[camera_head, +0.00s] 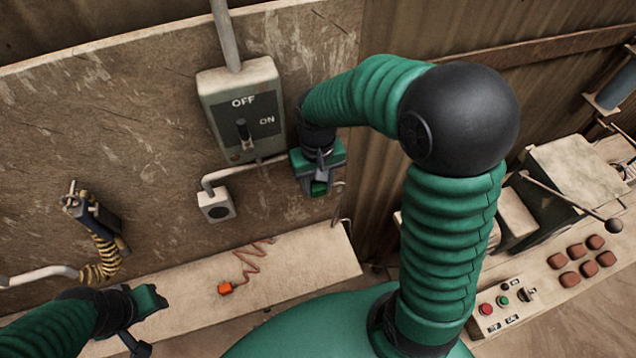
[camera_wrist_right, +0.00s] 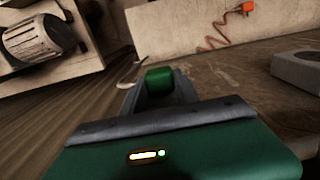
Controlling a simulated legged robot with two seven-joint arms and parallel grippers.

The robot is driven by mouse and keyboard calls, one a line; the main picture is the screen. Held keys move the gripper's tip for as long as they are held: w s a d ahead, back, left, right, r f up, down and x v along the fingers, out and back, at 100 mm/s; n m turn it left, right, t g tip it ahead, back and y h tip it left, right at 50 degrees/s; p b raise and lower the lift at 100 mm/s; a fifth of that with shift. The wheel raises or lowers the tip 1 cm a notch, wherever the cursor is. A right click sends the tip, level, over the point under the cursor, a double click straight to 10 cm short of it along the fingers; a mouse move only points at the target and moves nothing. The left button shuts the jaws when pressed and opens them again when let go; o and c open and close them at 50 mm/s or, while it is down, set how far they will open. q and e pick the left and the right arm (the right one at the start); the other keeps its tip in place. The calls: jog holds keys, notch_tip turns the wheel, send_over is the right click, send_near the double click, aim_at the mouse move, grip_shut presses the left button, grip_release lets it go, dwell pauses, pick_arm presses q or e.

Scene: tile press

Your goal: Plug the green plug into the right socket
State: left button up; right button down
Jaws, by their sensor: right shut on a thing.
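The green plug (camera_head: 319,188) is between the fingers of my right gripper (camera_head: 318,178), which is shut on it in front of the wooden wall panel. The plug's green end also shows between the dark fingers in the right wrist view (camera_wrist_right: 159,78). A pale socket box with a round face (camera_head: 216,205) is on the panel, left of the gripper. A conduit runs right from the switch box and passes behind my right gripper. No socket shows there, as the gripper covers that spot. My left gripper (camera_head: 146,318) is low at the left, partly cut off, with its opening unclear.
An OFF/ON switch box (camera_head: 242,112) is above the socket. An orange plug (camera_head: 226,288) with a coiled cord lies on the pale ledge (camera_head: 310,262). A yellow-black coiled cord (camera_head: 103,258) hangs at left. A control panel with buttons (camera_head: 503,300) stands at right.

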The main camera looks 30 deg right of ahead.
pick_arm(q)
jog(key=shift+s+r, duration=0.2)
jog(key=shift+s, duration=0.05)
pick_arm(e)
jog(key=shift+w+d+r, duration=0.1)
jog(key=shift+w+r, duration=0.25)
jog(key=shift+w, duration=0.15)
dwell(0.5)
pick_arm(q)
jog(key=shift+w+a, duration=0.15)
jog(key=shift+w, duration=0.05)
pick_arm(e)
jog(key=shift+s+f, duration=0.15)
jog(key=shift+s, duration=0.05)
pick_arm(q)
jog(key=shift+a+r, duration=0.1)
pick_arm(e)
jog(key=shift+s+d, duration=0.1)
dwell(0.3)
pick_arm(q)
jog(key=shift+a, duration=0.1)
pick_arm(e)
jog(key=shift+f, duration=0.2)
pick_arm(q)
jog(key=shift+r+p, duration=0.15)
jog(key=shift+p, duration=0.3)
pick_arm(e)
jog(key=shift+s+d, duration=0.1)
